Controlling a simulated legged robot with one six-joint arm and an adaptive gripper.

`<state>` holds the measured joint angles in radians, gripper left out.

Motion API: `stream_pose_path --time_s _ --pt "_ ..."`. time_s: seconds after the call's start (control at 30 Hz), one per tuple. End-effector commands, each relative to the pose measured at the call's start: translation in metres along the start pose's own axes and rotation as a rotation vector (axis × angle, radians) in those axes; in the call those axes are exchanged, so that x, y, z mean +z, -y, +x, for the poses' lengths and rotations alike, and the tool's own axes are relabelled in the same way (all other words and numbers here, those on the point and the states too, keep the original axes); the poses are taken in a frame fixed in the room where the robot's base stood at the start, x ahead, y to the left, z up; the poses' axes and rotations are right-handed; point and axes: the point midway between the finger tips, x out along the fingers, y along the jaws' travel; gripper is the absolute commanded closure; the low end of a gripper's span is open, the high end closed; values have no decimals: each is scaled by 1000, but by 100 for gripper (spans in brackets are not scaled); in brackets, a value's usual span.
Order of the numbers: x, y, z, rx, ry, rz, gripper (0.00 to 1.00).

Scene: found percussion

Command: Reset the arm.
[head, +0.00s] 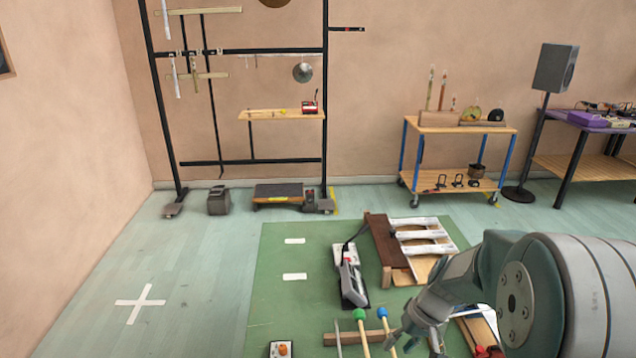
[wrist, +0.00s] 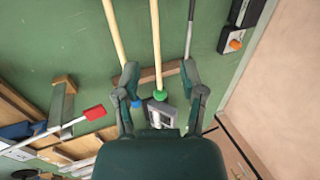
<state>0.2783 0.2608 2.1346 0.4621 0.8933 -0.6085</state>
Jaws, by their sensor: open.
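My gripper (head: 416,341) is at the lower right of the head view, above the green mat (head: 290,250). In the wrist view my gripper (wrist: 160,70) has its two fingers spread apart with nothing held. A green-headed mallet (head: 361,316) and a blue-headed mallet (head: 383,314) rest across a wooden bar (head: 330,339), just left of my gripper. A thin grey rod (wrist: 189,35) lies by the right finger. The gap below the fingers is unclear.
A grey-and-black device (head: 350,275) and a wooden frame with pale bars (head: 425,238) stand on the mat beyond the mallets. A box with an orange knob (head: 281,349) is at the front. A rack (head: 327,120) and wheeled cart (head: 460,128) stand by the wall.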

Motion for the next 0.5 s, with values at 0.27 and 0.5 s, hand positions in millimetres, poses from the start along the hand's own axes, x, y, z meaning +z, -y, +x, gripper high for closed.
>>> stream_pose_path --time_s 0.27,0.5 --pt "35 47 -61 130 -100 -49 47" --pt "75 76 -101 229 -210 -71 47"
